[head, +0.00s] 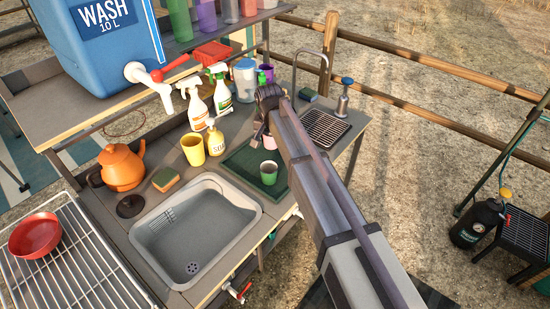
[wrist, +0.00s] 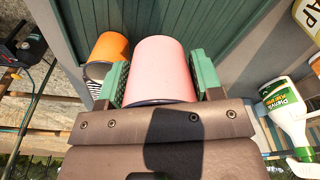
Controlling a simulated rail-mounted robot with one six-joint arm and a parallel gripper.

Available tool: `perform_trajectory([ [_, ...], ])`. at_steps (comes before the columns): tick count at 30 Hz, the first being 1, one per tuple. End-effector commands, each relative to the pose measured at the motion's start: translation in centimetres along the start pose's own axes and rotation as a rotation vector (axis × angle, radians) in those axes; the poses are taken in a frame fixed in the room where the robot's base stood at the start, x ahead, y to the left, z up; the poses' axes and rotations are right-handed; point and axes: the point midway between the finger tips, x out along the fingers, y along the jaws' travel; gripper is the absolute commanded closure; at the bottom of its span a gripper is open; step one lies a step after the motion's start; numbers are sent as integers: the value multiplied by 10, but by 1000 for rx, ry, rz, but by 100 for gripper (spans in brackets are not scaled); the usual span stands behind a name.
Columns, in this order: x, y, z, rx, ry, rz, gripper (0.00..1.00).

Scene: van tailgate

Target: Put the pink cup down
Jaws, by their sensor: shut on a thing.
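The pink cup (wrist: 165,70) is between the two green-padded jaws of my gripper (wrist: 160,88) in the wrist view. The jaws are shut on its sides. In the head view my gripper (head: 267,108) is over the back right of the counter, beyond the sink, and my arm hides much of it. Only a small pink part of the cup (head: 268,142) shows below it, by the green ribbed mat (head: 236,160). The mat (wrist: 220,25) lies behind the cup in the wrist view. I cannot tell whether the cup touches it.
A yellow cup (head: 193,149), a soap bottle (head: 215,139) and spray bottles (head: 221,92) stand to the left. An orange cup-like thing (wrist: 108,48) is close beside the left jaw. The sink (head: 195,230) is in front.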

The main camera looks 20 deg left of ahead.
Motion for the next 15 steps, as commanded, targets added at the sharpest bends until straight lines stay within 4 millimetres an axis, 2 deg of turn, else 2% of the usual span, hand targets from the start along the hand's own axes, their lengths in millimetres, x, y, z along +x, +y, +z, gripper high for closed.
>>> perform_trajectory([
  [1, 27, 0, 3, 0, 0, 0, 65],
  [2, 33, 0, 4, 0, 0, 0, 65],
  [8, 38, 0, 4, 1, 0, 0, 65],
  [12, 68, 0, 8, 1, 0, 0, 65],
  [15, 75, 0, 9, 1, 0, 0, 65],
])
